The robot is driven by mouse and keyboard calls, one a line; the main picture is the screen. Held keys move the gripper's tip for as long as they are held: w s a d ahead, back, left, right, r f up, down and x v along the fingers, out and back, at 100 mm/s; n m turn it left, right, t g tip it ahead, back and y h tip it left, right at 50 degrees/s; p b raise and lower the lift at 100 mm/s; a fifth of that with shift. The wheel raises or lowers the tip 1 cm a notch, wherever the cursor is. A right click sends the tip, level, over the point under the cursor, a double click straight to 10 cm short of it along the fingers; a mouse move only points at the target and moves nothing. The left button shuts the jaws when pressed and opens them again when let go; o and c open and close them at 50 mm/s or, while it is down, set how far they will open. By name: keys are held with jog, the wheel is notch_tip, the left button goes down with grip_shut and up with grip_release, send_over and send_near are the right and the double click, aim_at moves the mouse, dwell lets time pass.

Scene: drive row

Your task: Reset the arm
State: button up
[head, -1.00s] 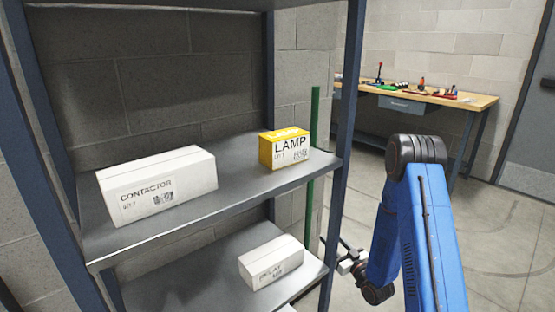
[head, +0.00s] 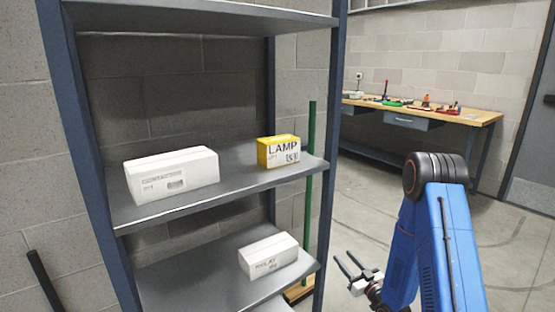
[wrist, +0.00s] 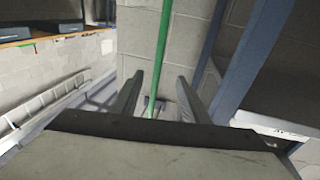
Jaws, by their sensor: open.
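My gripper (head: 350,267) is open and empty, low beside the right front post of the shelf rack in the head view. My blue arm is folded at the right of the head view. In the wrist view the two fingers of my gripper (wrist: 155,95) stand apart with nothing held between them. A green pole (wrist: 161,50) shows beyond the fingers, apart from them.
The metal shelf rack (head: 215,195) holds a white box (head: 172,175), a yellow lamp box (head: 278,151) and, lower, a white relay box (head: 268,256). The green pole (head: 309,180) stands behind its right post. A workbench (head: 470,117) is at the back right. Floor between is clear.

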notch_tip(320, 180, up, 11)
jog(key=d+g+h, duration=0.2)
jog(key=g+h, duration=0.1)
jog(key=h, duration=0.1)
jog(key=s+d+r+m+g+h, duration=0.1)
jog(key=s+r, duration=0.3)
jog(key=s, duration=0.4)
jog(key=s+d+r+m+g+h, duration=0.1)
jog(key=s+r+g+h, duration=0.1)
jog(key=s, duration=0.6)
jog(key=s+d+r+m+g+h, duration=0.1)
jog(key=s+r+m+g, duration=0.1)
jog(key=s+r, duration=0.5)
jog(key=shift+s+g, duration=0.4)
jog(key=shift+s, duration=0.65)
jog(key=s+a+g, duration=0.1)
jog(key=s, duration=0.6)
jog(key=s+a+r+g, duration=0.1)
jog(key=s, duration=0.6)
jog(key=s+a+m+g, duration=0.1)
jog(key=s, duration=0.6)
jog(key=shift+r+g, duration=0.3)
jog(key=shift+r, duration=0.05)
jog(key=shift+c, duration=0.4)
